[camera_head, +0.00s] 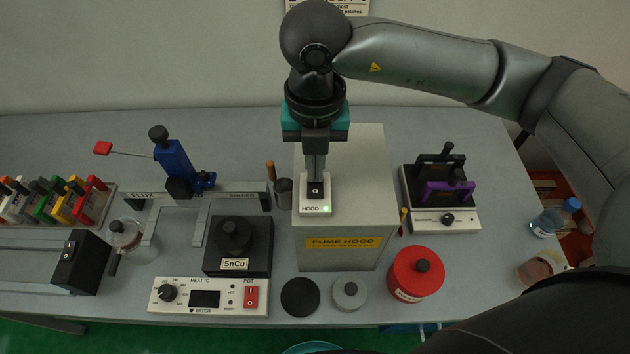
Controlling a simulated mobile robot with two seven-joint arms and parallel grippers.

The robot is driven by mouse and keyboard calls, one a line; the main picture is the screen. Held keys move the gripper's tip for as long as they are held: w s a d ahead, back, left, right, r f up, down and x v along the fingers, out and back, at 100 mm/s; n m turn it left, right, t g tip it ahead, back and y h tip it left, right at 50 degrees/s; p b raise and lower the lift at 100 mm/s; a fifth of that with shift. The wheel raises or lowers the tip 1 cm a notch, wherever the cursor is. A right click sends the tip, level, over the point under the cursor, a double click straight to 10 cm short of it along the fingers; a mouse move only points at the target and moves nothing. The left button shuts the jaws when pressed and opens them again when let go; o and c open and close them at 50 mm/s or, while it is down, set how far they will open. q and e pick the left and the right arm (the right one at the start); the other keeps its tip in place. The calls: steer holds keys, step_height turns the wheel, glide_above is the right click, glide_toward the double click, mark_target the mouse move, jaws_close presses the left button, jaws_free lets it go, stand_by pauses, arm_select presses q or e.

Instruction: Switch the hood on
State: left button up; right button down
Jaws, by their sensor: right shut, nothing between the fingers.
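The fume hood box (375,205) is a light grey block with a yellow "FUME HOOD" label on its front. My left gripper is not in view.
Left of the hood stand the SnCu pot (235,236), its heat panel (180,297) and a blue clamp (174,160). Right of it are a red round container (416,276) and a device with black and purple parts (440,198). Round lids lie in front.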

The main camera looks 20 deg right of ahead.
step_height(320, 180, up, 7)
steer(key=p, duration=0.4)
stand_by(0.4)
